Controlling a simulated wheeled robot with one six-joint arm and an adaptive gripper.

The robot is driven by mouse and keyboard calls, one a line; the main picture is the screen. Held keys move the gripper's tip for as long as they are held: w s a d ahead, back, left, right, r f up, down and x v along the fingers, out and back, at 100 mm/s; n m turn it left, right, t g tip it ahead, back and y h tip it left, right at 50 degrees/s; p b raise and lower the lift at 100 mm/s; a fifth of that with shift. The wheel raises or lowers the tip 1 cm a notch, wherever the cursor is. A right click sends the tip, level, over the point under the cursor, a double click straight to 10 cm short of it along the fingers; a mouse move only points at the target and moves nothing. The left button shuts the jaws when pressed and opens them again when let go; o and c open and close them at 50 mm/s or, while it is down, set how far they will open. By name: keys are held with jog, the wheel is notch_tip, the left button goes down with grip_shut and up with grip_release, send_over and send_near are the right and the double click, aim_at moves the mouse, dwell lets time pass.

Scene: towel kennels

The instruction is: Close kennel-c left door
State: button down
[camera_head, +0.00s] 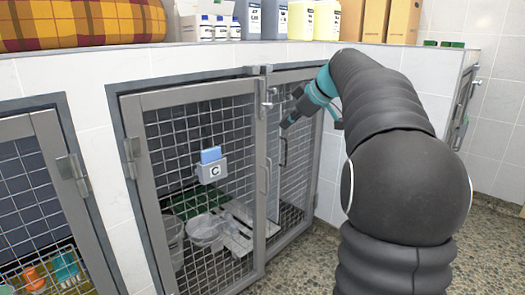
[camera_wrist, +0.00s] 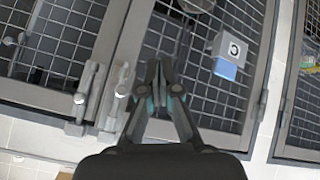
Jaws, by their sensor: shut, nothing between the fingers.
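Kennel C's left door (camera_head: 195,95) is a grey framed mesh panel with a grey tag (camera_head: 212,171) marked C and a blue card. It stands close to its frame; I cannot tell whether it is fully flush. The right door (camera_head: 312,150) is beside it. My gripper (camera_head: 287,121) is shut and empty, in front of the doors near their meeting edges. In the wrist view my gripper (camera_wrist: 158,72) is over the left door's mesh, beside its upright edge (camera_wrist: 128,60). I cannot tell whether it touches. The tag also shows there (camera_wrist: 230,47).
A neighbouring kennel door (camera_head: 40,190) is at the left. Latch hardware (camera_wrist: 118,85) sits by the doors' meeting edges. Bowls (camera_head: 203,229) are inside kennel C. Bottles (camera_head: 300,20) and a plaid cushion (camera_head: 80,24) rest on top. Speckled floor (camera_head: 300,265) in front is clear.

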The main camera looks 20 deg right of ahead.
jog(key=f+m, duration=0.2)
jog(key=m, duration=0.4)
send_near(256, 142)
notch_tip(256, 142, down, 4)
jog(key=w, duration=0.1)
jog(key=w+a, duration=0.1)
jog(key=shift+w+a+f+t+h, duration=0.2)
jog(key=shift+w+f+t+h, duration=0.1)
jog(key=shift+w+t, duration=0.1)
jog(key=shift+w+a, duration=0.2)
jog(key=shift+w, duration=0.35)
